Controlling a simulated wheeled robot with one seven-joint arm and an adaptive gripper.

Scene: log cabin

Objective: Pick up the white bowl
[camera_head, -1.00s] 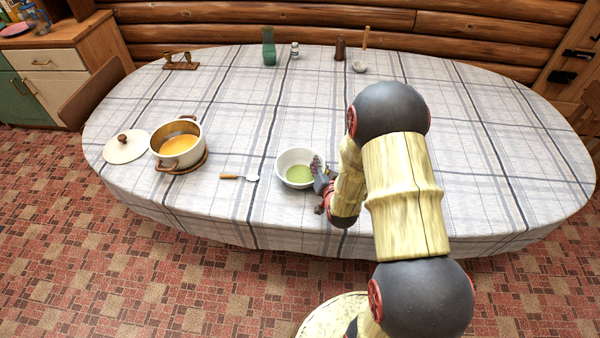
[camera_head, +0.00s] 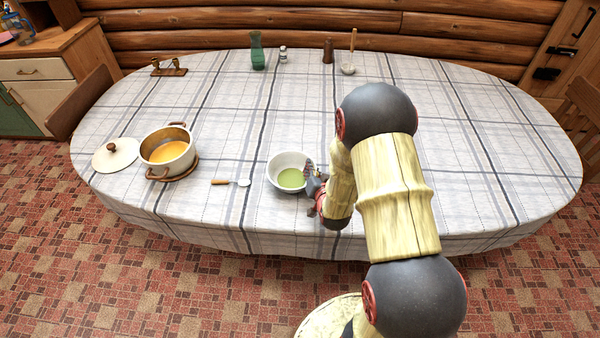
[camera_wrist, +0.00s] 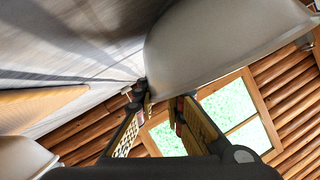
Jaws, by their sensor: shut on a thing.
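The white bowl (camera_head: 273,178) with green contents sits at the near middle of the table in the head view. My gripper (camera_head: 312,178) is at the bowl's right side, shut on its rim. In the wrist view, the bowl (camera_wrist: 220,35) fills the upper right as a smooth pale curve, and my gripper's fingers (camera_wrist: 160,105) are at its edge. I cannot tell whether the bowl is clear of the cloth. My arm hides part of the table to the right.
A pot (camera_head: 168,160) of orange soup, a lid (camera_head: 115,155) and a spoon (camera_head: 228,182) lie left of the bowl. A green vase (camera_head: 257,52), a small shaker (camera_head: 283,53), a brown mill (camera_head: 328,50) and a ladle (camera_head: 350,65) stand at the back. The table's centre is clear.

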